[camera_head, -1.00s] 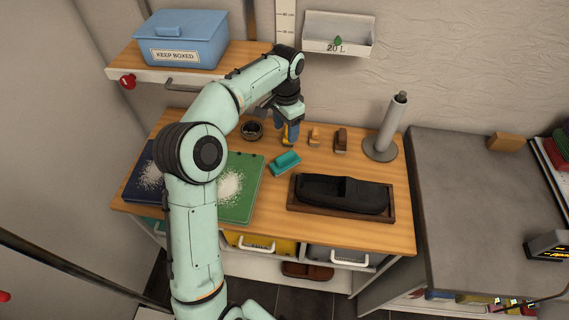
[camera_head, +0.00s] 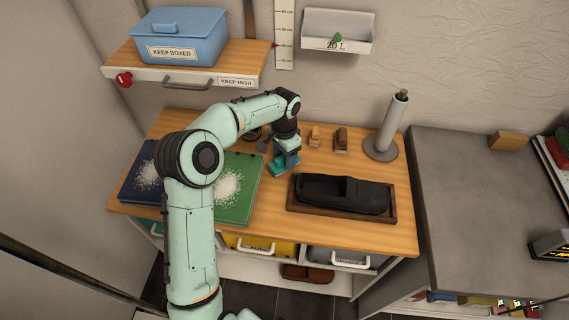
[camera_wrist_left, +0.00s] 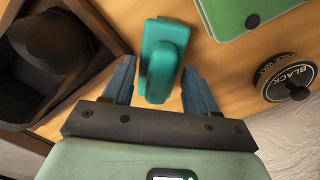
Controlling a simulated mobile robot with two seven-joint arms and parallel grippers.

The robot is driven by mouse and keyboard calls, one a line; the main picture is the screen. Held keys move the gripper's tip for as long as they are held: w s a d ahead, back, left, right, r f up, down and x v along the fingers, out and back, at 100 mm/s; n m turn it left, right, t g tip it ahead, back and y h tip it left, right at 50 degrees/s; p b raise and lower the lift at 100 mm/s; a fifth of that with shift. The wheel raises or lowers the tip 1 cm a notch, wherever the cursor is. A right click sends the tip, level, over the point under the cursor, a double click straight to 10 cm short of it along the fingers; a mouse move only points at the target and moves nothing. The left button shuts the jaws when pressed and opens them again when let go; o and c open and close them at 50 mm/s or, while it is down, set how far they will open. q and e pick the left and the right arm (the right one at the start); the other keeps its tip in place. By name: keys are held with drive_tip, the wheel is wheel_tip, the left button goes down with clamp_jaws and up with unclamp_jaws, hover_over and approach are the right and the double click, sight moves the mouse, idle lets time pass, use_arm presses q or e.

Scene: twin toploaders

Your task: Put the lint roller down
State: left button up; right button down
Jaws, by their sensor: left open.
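A teal block-like tool (camera_head: 283,168) with a raised narrower top lies on the wooden table (camera_head: 240,245), just right of the green board. I cannot tell whether it is the lint roller. My left gripper (camera_head: 286,158) is directly above it, pointing down and partly hiding it. In the left wrist view the teal tool (camera_wrist_left: 162,58) lies between the two blue fingers of my open left gripper (camera_wrist_left: 160,85), with gaps on both sides. A grey upright roll (camera_head: 391,125) stands on a round base at the table's back right. My right gripper is not in view.
A green board (camera_head: 247,190) and a dark blue board (camera_head: 135,182) carry white grains. A black shoe (camera_head: 345,193) lies in a wooden tray (camera_head: 300,206). A round black tin (camera_wrist_left: 285,78) and small brushes (camera_head: 340,140) are near the back. A shelf (camera_head: 255,60) overhangs the back left.

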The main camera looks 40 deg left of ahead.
use_arm(q)
clamp_jaws()
drive_tip(key=shift+r, duration=0.1)
